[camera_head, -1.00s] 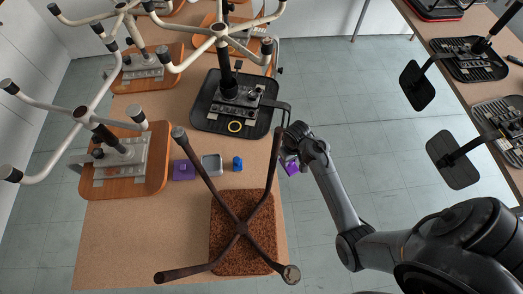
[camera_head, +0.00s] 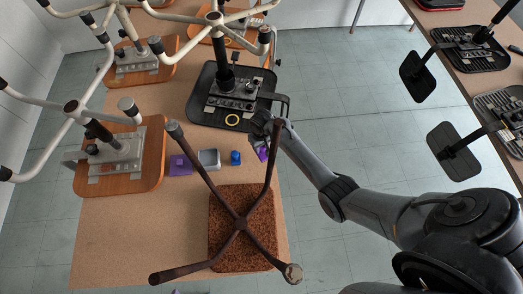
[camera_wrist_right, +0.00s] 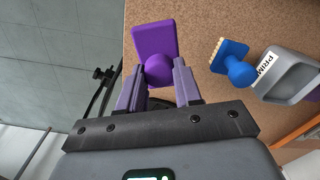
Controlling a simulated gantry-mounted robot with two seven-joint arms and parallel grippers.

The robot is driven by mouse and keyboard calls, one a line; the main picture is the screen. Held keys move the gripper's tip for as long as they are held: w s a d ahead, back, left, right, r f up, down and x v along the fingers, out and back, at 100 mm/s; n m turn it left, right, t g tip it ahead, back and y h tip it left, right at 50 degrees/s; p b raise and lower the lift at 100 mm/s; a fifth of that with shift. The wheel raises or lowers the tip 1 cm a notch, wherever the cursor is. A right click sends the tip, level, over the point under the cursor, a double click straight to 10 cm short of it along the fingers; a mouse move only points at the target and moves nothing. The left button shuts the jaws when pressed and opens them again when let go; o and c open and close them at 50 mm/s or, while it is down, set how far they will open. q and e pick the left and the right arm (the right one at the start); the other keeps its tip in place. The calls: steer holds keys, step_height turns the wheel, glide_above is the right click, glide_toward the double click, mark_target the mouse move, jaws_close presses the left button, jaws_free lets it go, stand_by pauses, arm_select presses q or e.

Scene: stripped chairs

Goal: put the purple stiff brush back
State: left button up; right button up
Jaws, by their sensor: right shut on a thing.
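The purple stiff brush (camera_wrist_right: 155,44) has a flat rectangular head and a round knob. In the right wrist view my right gripper (camera_wrist_right: 160,82) is shut on the knob, with the head showing beyond the fingertips. In the head view the brush (camera_head: 263,154) hangs below my right gripper (camera_head: 262,139) by the table's right edge, partly covered by the gripper and a chair leg. A purple square piece (camera_head: 180,165) lies on the table further left; I cannot tell what it is. My left gripper is not in view.
A grey tray (camera_head: 209,159) and a blue brush (camera_head: 236,157) sit on the table (camera_head: 120,235) right of the purple piece. An upturned brown chair (camera_head: 242,225) has legs rising near my right gripper. A black seat (camera_head: 205,108) lies behind. Bare tabletop shows at front left.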

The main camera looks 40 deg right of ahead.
mark_target(261, 150)
steer(key=shift+f+b, duration=0.3)
steer(key=shift+f, duration=1.6)
steer(key=shift+f, duration=0.15)
steer(key=o, duration=0.9)
steer(key=shift+o, duration=0.2)
steer(key=shift+r, duration=0.4)
step_height(261, 150, up, 12)
steer(key=shift+s+f+p, duration=0.15)
steer(key=shift+f+p, duration=0.1)
steer(key=shift+p, duration=0.85)
